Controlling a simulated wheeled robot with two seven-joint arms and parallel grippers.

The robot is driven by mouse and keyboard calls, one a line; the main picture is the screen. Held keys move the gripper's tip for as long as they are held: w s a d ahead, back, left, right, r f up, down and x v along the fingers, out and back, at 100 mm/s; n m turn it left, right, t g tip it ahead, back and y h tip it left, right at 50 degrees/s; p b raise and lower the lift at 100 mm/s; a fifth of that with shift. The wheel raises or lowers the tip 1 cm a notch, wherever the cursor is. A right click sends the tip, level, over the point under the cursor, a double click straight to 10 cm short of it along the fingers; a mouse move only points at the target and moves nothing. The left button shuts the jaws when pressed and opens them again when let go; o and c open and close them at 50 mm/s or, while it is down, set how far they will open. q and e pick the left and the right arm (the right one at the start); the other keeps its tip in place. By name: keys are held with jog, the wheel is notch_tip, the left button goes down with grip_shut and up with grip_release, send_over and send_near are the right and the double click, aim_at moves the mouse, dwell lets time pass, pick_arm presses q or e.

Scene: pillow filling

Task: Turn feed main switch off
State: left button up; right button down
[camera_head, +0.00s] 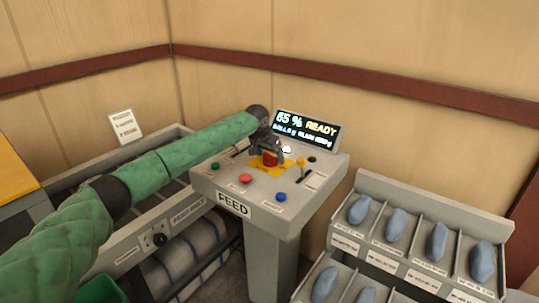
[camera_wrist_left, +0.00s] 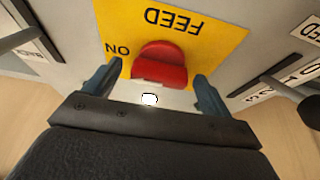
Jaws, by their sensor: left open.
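The feed main switch is a red knob (camera_head: 270,158) on a yellow plate on the grey FEED console (camera_head: 260,207). In the left wrist view the red knob (camera_wrist_left: 160,65) sits on the yellow plate (camera_wrist_left: 215,38), marked FEED and ON, which read upside down. My left gripper (camera_head: 268,150) is over the switch. In the left wrist view its open fingers (camera_wrist_left: 160,88) stand on either side of the knob, with gaps showing. The knob's far side is hidden. My right gripper is in neither view.
A lit display (camera_head: 307,129) reads 65% READY behind the console. Green (camera_head: 215,166), red (camera_head: 246,178) and blue (camera_head: 281,197) buttons and a yellow-topped lever (camera_head: 301,163) are close by. A divided rack (camera_head: 428,262) with blue filled pieces stands at right.

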pick_arm(q)
jog(key=c, duration=1)
